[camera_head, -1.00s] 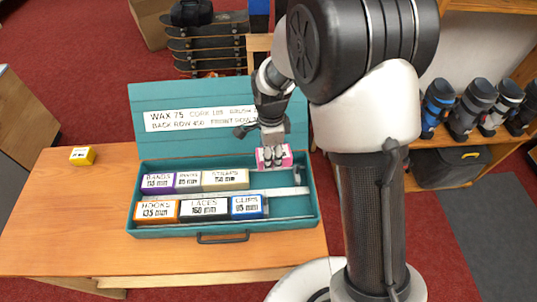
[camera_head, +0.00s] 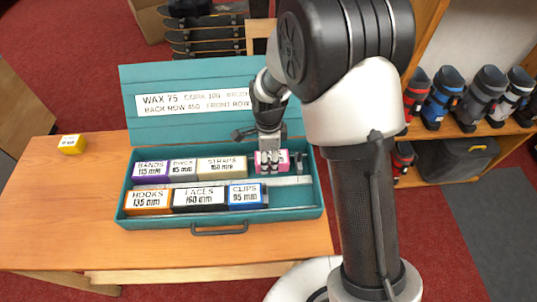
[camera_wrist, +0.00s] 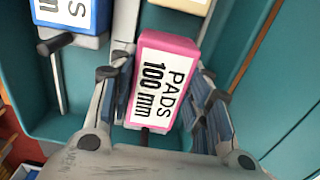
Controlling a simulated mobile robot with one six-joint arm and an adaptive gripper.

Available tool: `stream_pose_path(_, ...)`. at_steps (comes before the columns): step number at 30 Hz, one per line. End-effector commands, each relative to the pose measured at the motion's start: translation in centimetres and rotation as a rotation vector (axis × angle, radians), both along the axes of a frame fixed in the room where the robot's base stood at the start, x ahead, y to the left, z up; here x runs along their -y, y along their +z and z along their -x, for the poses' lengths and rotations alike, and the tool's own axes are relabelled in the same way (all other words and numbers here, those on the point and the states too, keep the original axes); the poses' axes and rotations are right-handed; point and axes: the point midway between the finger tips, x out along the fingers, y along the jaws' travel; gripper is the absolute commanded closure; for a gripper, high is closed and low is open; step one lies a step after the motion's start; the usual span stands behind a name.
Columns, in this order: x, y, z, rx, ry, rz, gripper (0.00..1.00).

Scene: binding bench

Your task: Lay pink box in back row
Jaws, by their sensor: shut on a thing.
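The pink box (camera_head: 283,157), labelled PADS 100 mm in the wrist view (camera_wrist: 166,82), is between the fingers of my gripper (camera_head: 268,160). My gripper is shut on it, with a finger on each side. The box is at the right part of the back row of the open teal case (camera_head: 268,213), just right of the cream STRAPS box (camera_head: 222,166). In the head view my fingers hide part of it. I cannot tell whether it touches the case floor.
The back row also holds a purple box (camera_head: 150,170) and a grey box (camera_head: 183,169). The front row holds orange (camera_head: 149,201), black-ended (camera_head: 199,199) and blue (camera_head: 245,195) boxes. A yellow box (camera_head: 70,144) lies on the table (camera_head: 60,220). The raised lid (camera_head: 150,75) stands behind.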

Motion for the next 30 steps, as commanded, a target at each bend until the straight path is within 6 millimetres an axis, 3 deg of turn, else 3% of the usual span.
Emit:
stream_pose_path(1, 0.0, -0.9, 0.0, 0.0, 0.0, 0.0, 0.83)
stream_pose_path(6, 0.0, -1.8, 0.0, 0.002, 0.0, 0.0, 0.83)
stream_pose_path(29, 0.0, -2.3, 0.0, 0.001, 0.0, 0.0, 0.83)
stream_pose_path(30, 0.0, -2.3, 0.0, 0.001, 0.0, 0.0, 0.55)
